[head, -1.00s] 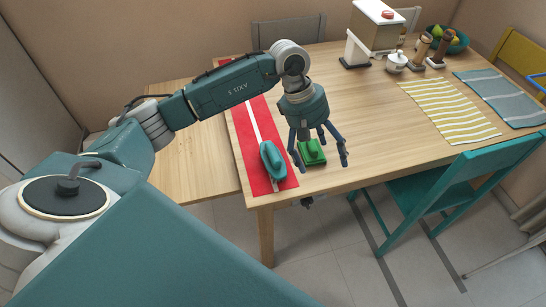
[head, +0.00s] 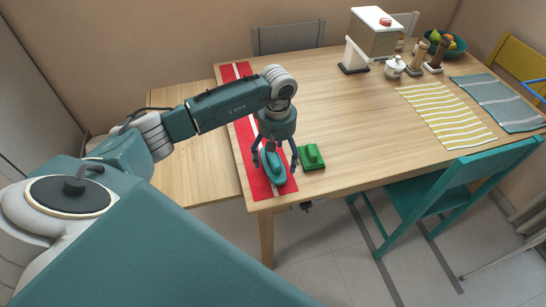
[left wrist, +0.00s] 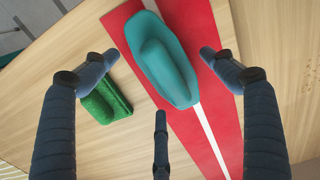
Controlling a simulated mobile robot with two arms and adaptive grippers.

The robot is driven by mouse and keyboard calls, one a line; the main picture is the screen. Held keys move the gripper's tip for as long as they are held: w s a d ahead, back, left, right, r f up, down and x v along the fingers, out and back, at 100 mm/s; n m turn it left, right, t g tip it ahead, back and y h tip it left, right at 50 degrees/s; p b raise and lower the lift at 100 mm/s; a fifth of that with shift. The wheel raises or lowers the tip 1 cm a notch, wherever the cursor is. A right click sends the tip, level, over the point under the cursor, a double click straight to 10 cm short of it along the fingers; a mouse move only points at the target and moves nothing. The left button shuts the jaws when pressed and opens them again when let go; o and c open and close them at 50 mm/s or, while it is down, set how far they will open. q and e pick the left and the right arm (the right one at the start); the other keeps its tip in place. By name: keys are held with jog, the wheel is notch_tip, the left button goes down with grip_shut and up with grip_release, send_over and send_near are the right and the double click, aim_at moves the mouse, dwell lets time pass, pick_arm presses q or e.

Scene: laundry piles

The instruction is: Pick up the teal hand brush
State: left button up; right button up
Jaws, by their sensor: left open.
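The teal hand brush (head: 273,169) lies on a red runner with a white stripe, near the table's front edge. My left gripper (head: 275,162) is open above it, its fingers pointing down around the brush. In the left wrist view the brush (left wrist: 161,60) sits between the spread fingers of the left gripper (left wrist: 158,58), toward the top of the picture, and no finger is seen gripping it. Part of the brush is hidden by the fingers in the head view. My right gripper is not in view.
A green brush (head: 311,157) lies just right of the teal one, also seen in the left wrist view (left wrist: 104,98). The red runner (head: 242,130) ends at the table's front edge. A teal chair (head: 440,185) stands at the right front. The table's middle (head: 350,105) is clear.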

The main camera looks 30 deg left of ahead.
pick_arm(q)
jog(key=shift+f, duration=0.75)
jog(key=c, duration=1.3)
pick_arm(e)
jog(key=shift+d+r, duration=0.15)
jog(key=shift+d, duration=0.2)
pick_arm(q)
jog(key=shift+r, duration=0.1)
notch_tip(320, 180, up, 20)
jog(key=b, duration=0.3)
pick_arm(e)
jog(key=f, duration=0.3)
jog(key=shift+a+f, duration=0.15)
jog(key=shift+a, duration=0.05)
pick_arm(q)
jog(key=o, duration=0.7)
jog(key=shift+c, duration=0.2)
jog(key=c, duration=0.5)
